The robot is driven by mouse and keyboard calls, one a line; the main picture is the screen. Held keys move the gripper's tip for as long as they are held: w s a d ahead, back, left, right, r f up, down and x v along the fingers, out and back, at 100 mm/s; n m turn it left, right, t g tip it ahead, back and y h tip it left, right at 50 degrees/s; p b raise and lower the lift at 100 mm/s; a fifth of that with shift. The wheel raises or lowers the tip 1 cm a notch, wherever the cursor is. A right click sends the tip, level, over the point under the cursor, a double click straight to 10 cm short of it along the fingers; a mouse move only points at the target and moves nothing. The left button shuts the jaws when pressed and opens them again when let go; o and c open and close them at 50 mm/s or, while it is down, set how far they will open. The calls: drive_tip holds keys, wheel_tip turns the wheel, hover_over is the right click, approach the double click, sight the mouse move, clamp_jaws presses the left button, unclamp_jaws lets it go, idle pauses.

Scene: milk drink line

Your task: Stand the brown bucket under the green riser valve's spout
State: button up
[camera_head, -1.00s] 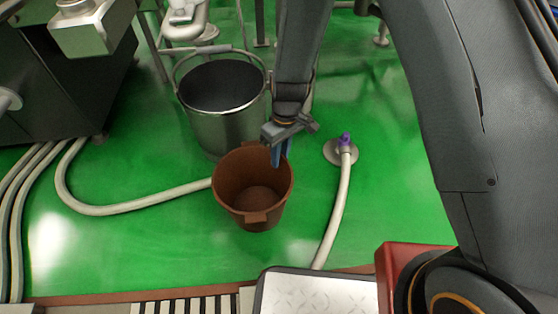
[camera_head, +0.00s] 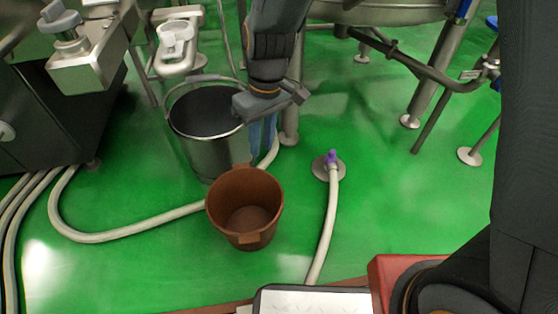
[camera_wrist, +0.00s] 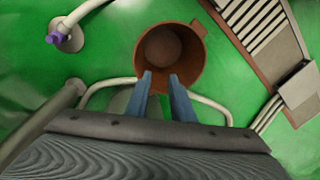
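The brown bucket (camera_head: 245,228) stands upright and looks empty on the green floor, in the lower middle of the head view. The wrist view shows its open mouth and inside (camera_wrist: 170,52) beyond my fingers. My gripper (camera_head: 262,145) points down at the bucket's far side, close to the rim. Its two blue fingers (camera_wrist: 163,90) are apart with nothing between them. I cannot tell from these views whether they touch the rim. No green riser valve or spout can be made out in either view.
A larger steel bucket (camera_head: 212,155) stands just behind the brown one. Pale hoses (camera_head: 130,230) cross the floor at left. A purple-topped floor fitting (camera_head: 332,158) with a hose is at right. Steel legs (camera_head: 428,95) stand at the back right. Open floor lies between.

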drive_tip(key=s+d+r+m, duration=0.1)
drive_tip(key=s+d+r, duration=0.1)
drive_tip(key=s+r, duration=0.5)
drive_tip(key=s+d+r+m, duration=0.1)
drive_tip(key=s+d+r, duration=0.2)
drive_tip(key=s+r, duration=0.4)
drive_tip(key=s, duration=0.4)
drive_tip(key=shift+s+d+r+t+y, duration=0.2)
drive_tip(key=shift+s+r+t+y, duration=0.1)
drive_tip(key=shift+r, duration=0.1)
drive_tip(key=shift+r+p, duration=0.6)
drive_tip(key=shift+r, duration=0.05)
drive_tip(key=d+r+m+p, duration=0.2)
drive_tip(key=d+r+p, duration=0.5)
drive_tip(key=p, duration=0.5)
drive_tip(key=d+r+m+h+p, duration=0.1)
drive_tip(key=d+r+m+p, duration=0.1)
drive_tip(key=d+r+p, duration=0.5)
drive_tip(key=d+r+m+p, duration=0.3)
drive_tip(key=d+r+p, duration=0.3)
drive_tip(key=r+p, duration=0.9)
drive_tip(key=p, duration=0.4)
drive_tip(key=shift+d+h, duration=0.3)
drive_tip(key=shift+d, duration=0.1)
drive_tip(key=shift+f, duration=0.1)
